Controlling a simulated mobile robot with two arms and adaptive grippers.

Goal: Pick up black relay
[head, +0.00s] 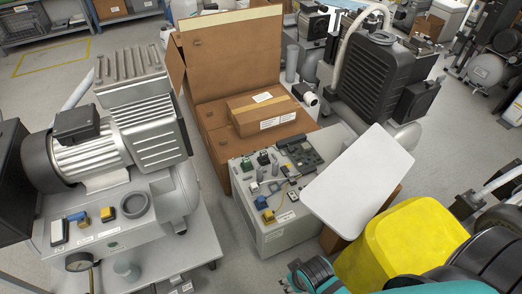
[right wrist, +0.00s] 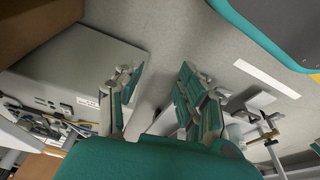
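Small electrical parts sit on top of a grey metal cabinet (head: 281,237) in the middle of the head view. A small dark block among them (head: 263,158) may be the black relay, but it is too small to be sure. My right gripper (head: 312,275) shows at the bottom of the head view, in front of the cabinet and apart from it. In the right wrist view the right gripper (right wrist: 156,90) has its fingers spread with nothing between them. The cabinet (right wrist: 85,55) lies to the left of the fingers there. My left gripper is not in view.
A white panel (head: 360,180) overhangs the cabinet's right side, beside a yellow container (head: 400,240). An open cardboard box (head: 225,60) stands behind. A compressor (head: 110,150) stands at left. Bare floor shows between the compressor and cabinet.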

